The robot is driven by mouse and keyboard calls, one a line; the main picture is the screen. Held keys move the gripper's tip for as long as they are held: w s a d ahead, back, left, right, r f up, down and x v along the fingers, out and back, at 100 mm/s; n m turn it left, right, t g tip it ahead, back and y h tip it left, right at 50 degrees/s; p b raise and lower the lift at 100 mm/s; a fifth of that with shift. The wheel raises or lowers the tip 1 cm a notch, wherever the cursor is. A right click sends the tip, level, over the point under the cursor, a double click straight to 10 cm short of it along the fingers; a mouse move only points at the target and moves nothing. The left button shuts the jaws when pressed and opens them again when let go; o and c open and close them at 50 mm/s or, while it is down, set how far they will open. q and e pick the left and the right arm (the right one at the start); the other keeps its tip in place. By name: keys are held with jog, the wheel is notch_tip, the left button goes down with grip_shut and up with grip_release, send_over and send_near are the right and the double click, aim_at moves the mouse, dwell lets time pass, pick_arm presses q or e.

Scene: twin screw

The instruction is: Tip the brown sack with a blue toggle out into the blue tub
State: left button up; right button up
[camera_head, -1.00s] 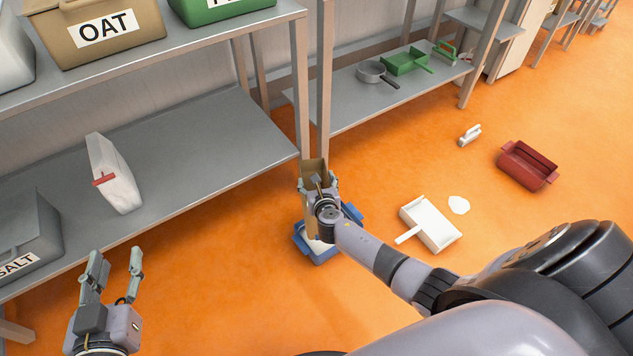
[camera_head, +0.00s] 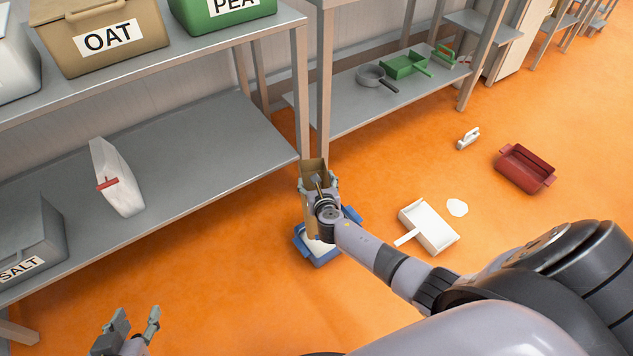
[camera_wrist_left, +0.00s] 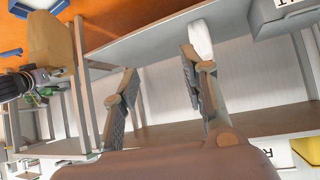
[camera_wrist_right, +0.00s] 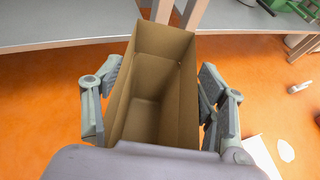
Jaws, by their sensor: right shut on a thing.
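The brown sack (camera_head: 313,169) is in my right gripper (camera_head: 319,185), above the blue tub (camera_head: 325,260) or close over its rim. In the right wrist view the sack (camera_wrist_right: 150,92) stands between the two fingers, its mouth open toward the camera. I see bare brown walls and no contents inside. Its blue toggle is not visible. The tub stands on the floor and holds something white, partly hidden by the sack and gripper. My left gripper (camera_head: 135,326) is open and empty at the bottom left; its spread fingers also show in the left wrist view (camera_wrist_left: 165,92).
A white sack with a red toggle (camera_head: 120,185) and a grey SALT bin (camera_head: 32,240) stand on the lower shelf (camera_head: 195,150). A shelf post (camera_head: 322,90) rises just behind the brown sack. A white scoop (camera_head: 430,225), white patch (camera_head: 457,208) and red tub (camera_head: 525,170) are on the floor.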

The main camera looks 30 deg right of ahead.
pick_arm(q)
jog(key=s+a+f+g+p, duration=0.1)
jog(key=s+g+p, duration=0.1)
jog(key=s, duration=0.3)
jog(key=s+a+f+g+y+p, duration=0.1)
jog(key=s+a+f+g+p, duration=0.1)
jog(key=s+g, duration=0.2)
jog(key=shift+s+a+y, duration=0.3)
jog(key=shift+s, duration=0.8)
pick_arm(e)
notch_tip(320, 180, up, 4)
jog(key=shift+r, duration=0.2)
